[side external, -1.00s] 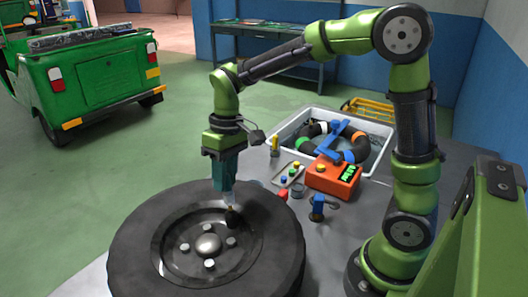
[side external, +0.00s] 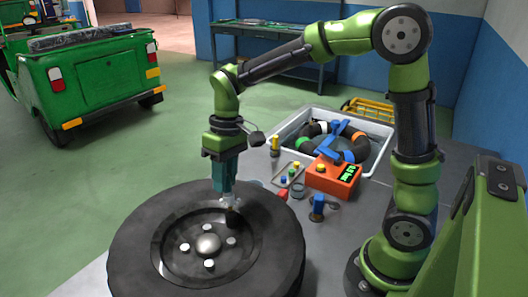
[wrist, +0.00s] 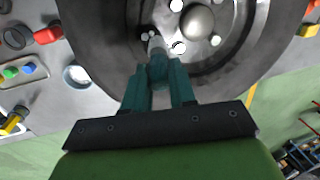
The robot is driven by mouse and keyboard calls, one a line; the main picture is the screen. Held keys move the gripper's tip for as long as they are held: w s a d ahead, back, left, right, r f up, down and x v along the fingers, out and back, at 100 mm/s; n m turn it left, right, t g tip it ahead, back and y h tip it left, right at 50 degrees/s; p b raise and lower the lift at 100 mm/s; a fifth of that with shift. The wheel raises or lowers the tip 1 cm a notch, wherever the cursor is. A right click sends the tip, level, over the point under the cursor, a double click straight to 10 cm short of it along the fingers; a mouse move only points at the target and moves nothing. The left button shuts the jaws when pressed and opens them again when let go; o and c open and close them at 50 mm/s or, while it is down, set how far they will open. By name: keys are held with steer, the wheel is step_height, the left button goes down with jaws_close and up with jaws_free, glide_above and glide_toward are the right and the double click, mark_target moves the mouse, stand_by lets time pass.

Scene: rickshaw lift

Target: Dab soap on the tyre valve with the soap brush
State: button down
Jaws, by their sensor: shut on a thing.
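The black tyre (side external: 135,240) lies flat with its dark metal rim (side external: 180,262) facing up. My gripper (side external: 224,188) has teal jaws and points down over the rim's far side. It is shut on the soap brush (side external: 229,202), whose pale part shows below the jaws, with a dark end low at the rim. In the wrist view, the brush (wrist: 156,43) sticks out beyond my fingertips (wrist: 159,72) toward the rim, beside the wheel nuts. The tyre valve cannot be made out clearly near the brush end, and I cannot tell whether they touch.
Behind the tyre stand an orange box (side external: 333,178), a small tray with coloured caps (side external: 287,175), a metal cup (side external: 298,191) and a blue-topped item (side external: 317,206). A white tub (side external: 284,139) holds an inner tube. A green rickshaw (side external: 90,80) stands at the left; the floor between is clear.

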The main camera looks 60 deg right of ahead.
steer(key=shift+f, duration=0.1)
steer(key=shift+r, duration=3.55)
steer(key=shift+d, duration=0.1)
